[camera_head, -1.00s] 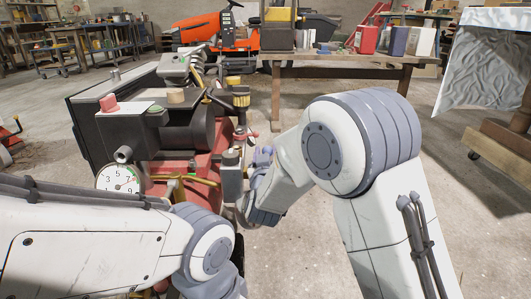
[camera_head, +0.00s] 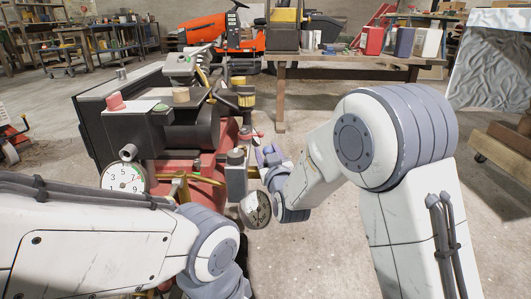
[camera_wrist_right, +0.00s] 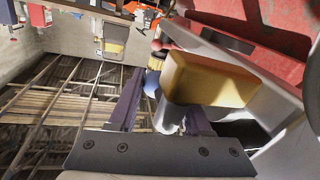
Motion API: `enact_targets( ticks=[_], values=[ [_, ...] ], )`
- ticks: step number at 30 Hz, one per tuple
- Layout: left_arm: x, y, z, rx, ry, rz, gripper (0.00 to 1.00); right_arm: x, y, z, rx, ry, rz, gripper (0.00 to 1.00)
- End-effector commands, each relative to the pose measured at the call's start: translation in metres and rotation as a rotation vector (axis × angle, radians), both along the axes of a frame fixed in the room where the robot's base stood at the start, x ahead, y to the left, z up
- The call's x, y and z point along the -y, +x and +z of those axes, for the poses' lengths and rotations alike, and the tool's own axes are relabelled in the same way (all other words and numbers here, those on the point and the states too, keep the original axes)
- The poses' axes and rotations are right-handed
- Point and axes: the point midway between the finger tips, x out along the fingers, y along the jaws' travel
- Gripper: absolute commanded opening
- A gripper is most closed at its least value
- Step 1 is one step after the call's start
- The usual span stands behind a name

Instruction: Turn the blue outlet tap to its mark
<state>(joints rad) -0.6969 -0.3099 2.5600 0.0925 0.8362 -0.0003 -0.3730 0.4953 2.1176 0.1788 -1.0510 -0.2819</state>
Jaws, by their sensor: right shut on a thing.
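The compressor-like red and black machine (camera_head: 160,130) stands left of centre in the head view. My right gripper (camera_head: 268,157) is at its right side, beside a grey box-shaped fitting (camera_head: 236,178). In the right wrist view, the dark fingers of my right gripper (camera_wrist_right: 168,112) stand on either side of a pale stem and a small blue part (camera_wrist_right: 152,83), which looks like the blue tap. A yellow block (camera_wrist_right: 210,80) partly covers the view there. The tap's mark cannot be made out. My left arm enters at lower left; its gripper is out of sight.
A round dial (camera_head: 123,177) faces me on the machine's front. A second, tilted dial (camera_head: 255,210) is just below my right gripper. A wooden bench (camera_head: 345,66) with several containers stands behind. Concrete floor is clear between bench and machine.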

Motion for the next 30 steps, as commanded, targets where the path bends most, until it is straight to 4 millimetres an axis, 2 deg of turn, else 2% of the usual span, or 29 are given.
enact_targets(
  ticks=[1,5,6,7,20,23,30],
  values=[
    [0.000,0.000,0.000,0.000,0.000,0.000,0.64,0.008,0.002,0.001,0.002,0.004,-0.019,0.00],
    [0.000,0.000,0.000,0.000,0.000,0.000,0.64,0.008,0.001,0.001,0.001,0.002,-0.019,0.00],
    [0.000,0.000,0.000,0.000,0.000,0.000,0.64,0.008,0.002,0.001,0.001,0.002,-0.018,0.56],
    [0.000,0.000,0.000,0.000,0.000,0.000,0.64,0.007,0.002,0.001,0.001,0.001,-0.018,0.68],
    [0.000,0.000,0.004,0.000,0.000,0.000,0.64,0.002,-0.003,0.001,-0.003,-0.001,-0.006,0.69],
    [0.000,0.000,0.011,0.000,0.000,0.000,0.64,0.003,-0.014,0.002,-0.004,-0.001,-0.004,0.69],
    [0.000,0.000,0.034,0.000,0.000,0.000,0.64,0.013,-0.059,0.003,-0.007,-0.003,-0.005,0.69]
  ],
)
